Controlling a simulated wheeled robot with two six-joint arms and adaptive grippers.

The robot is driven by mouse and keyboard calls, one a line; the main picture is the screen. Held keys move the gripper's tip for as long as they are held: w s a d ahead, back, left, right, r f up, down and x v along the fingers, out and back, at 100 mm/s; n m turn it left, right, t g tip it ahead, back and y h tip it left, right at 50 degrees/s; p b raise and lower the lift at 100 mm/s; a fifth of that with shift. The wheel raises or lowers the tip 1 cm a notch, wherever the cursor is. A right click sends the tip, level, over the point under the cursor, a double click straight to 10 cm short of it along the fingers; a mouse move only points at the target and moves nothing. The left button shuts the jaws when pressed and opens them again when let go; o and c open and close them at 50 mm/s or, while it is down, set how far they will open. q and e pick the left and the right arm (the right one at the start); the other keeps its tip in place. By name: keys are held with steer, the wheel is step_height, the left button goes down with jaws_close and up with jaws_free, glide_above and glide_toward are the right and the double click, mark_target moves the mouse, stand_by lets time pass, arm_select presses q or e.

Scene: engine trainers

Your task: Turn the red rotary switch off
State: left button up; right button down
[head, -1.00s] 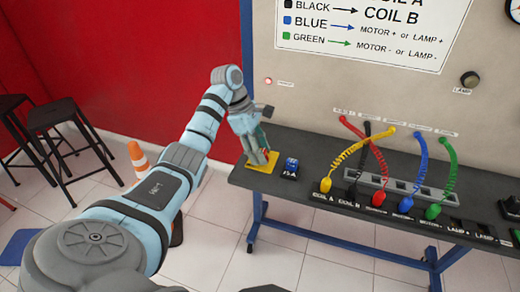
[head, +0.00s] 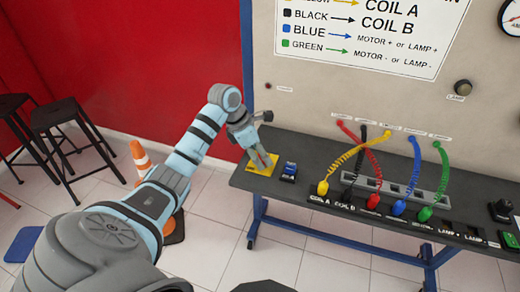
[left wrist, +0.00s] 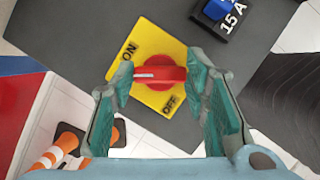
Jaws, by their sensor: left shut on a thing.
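The red rotary switch (left wrist: 160,74) sits on a yellow plate (left wrist: 153,99) marked ON at upper left and OFF at lower right in the left wrist view. Its handle lies level across that picture, with a white mark at its left end. My left gripper (left wrist: 159,73) is shut on the handle, one green finger at each end. In the head view my left gripper (head: 260,160) reaches down over the yellow plate (head: 260,171) at the table's left corner and mostly hides the switch. My right gripper is not in view.
A blue 15 A breaker (head: 289,169) stands right of the plate. Several coloured plugs and cables are further right on the dark table (head: 300,149). A small lamp (head: 268,86) on the panel looks dark. A traffic cone (head: 139,158) and stools stand left on the floor.

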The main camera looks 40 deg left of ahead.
arm_select(q)
steer(key=n+y+p, duration=0.1)
steer(key=n, duration=0.2)
steer(key=n+t+y+p, duration=0.1)
steer(key=n+p, duration=0.1)
steer(key=n, duration=0.1)
steer(key=shift+d+r, duration=0.1)
steer(key=shift+d, duration=0.1)
steer(key=n+y+p, duration=0.1)
steer(key=n+y, duration=0.1)
steer(key=n, duration=0.3)
steer(key=shift+p, duration=0.3)
steer(key=o, duration=1.1)
steer(key=shift+o, duration=0.2)
steer(key=v, duration=0.7)
steer(key=shift+d, duration=0.2)
